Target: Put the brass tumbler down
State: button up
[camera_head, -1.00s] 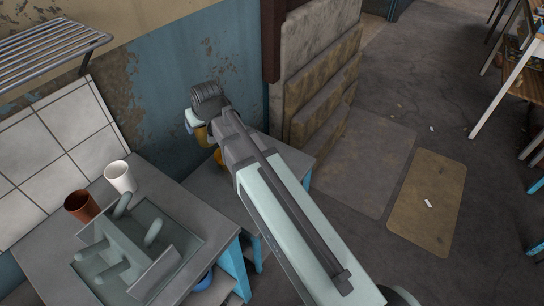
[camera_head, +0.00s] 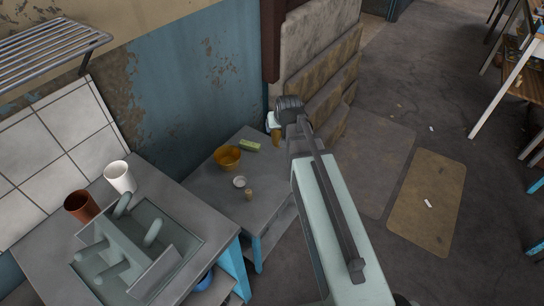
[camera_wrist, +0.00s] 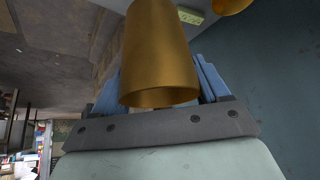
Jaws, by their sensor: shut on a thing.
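The brass tumbler (camera_wrist: 158,50) fills the upper middle of the wrist view, between my blue finger pads, with an open rim facing the camera. My gripper (camera_head: 273,126) is shut on it. In the head view only a small brass part of the tumbler (camera_head: 276,138) shows below the gripper, at the far right corner of the low grey table (camera_head: 207,193). The rest is hidden by my wrist and arm. I cannot tell from these views how high the tumbler is above the table.
A brass bowl (camera_head: 222,163), a green block (camera_head: 250,146), a small white round thing (camera_head: 239,182) and a small tan thing (camera_head: 249,194) stand on the low table. A brown cup (camera_head: 80,206) and a white cup (camera_head: 119,177) stand on the left counter.

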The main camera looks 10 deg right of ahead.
jog(key=w+f, duration=1.6)
jog(key=w, duration=0.1)
jog(key=shift+f, duration=4.75)
jog(key=shift+f, duration=0.1)
jog(key=o, duration=1.1)
